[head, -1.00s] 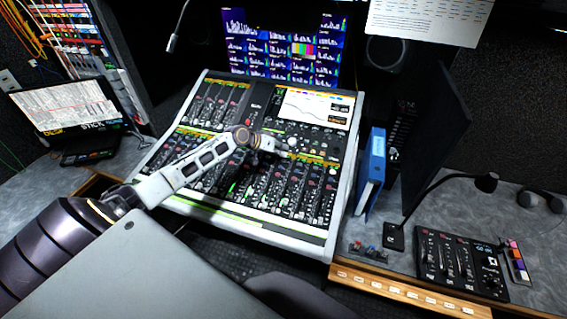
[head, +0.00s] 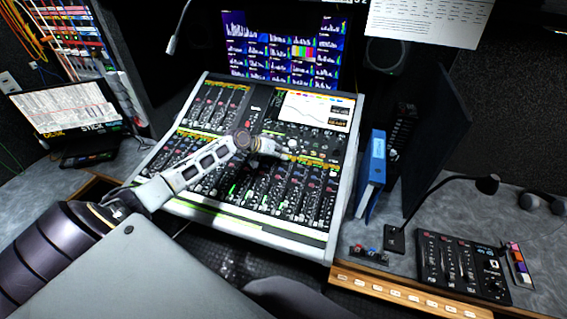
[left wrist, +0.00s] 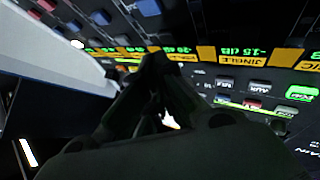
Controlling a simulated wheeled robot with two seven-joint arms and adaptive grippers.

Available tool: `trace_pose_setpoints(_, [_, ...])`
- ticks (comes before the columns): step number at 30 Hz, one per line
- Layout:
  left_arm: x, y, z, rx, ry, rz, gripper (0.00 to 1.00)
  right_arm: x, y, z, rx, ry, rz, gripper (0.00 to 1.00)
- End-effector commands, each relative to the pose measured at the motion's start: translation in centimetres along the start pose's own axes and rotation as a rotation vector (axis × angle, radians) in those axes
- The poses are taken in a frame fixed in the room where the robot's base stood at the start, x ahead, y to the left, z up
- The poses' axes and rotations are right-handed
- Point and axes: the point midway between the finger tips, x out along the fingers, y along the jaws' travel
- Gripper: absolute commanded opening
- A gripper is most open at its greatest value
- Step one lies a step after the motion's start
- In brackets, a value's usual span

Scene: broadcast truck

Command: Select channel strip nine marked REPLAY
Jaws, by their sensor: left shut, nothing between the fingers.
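The mixing console (head: 222,213) stands in the middle of the head view, with rows of channel strips under a yellow and green label band. My left arm reaches over it from the left. The left gripper (head: 287,156) is at the label band near the upper middle of the console. In the left wrist view the dark fingers (left wrist: 157,62) are shut and empty, with their tips in front of the label row. A yellow JINGLE label (left wrist: 238,60) shows upside down right of the tips. The label behind the fingers is partly hidden, and I cannot read REPLAY. Contact is unclear.
A blue binder (head: 372,168) stands right of the console. A gooseneck lamp (head: 440,190) and a small control panel (head: 462,266) are further right. A laptop (head: 65,108) sits at the left. Monitors (head: 285,50) rise behind the console.

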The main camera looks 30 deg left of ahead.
Motion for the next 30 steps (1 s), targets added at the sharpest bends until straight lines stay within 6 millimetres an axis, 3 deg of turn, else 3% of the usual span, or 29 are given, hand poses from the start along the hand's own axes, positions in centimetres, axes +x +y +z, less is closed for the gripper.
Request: trace_pose_setpoints(30, [0.55,-0.43,0.41,0.0,0.0,0.0,0.0,0.48,0.41,0.15,-0.002,-0.001,0.004,0.36])
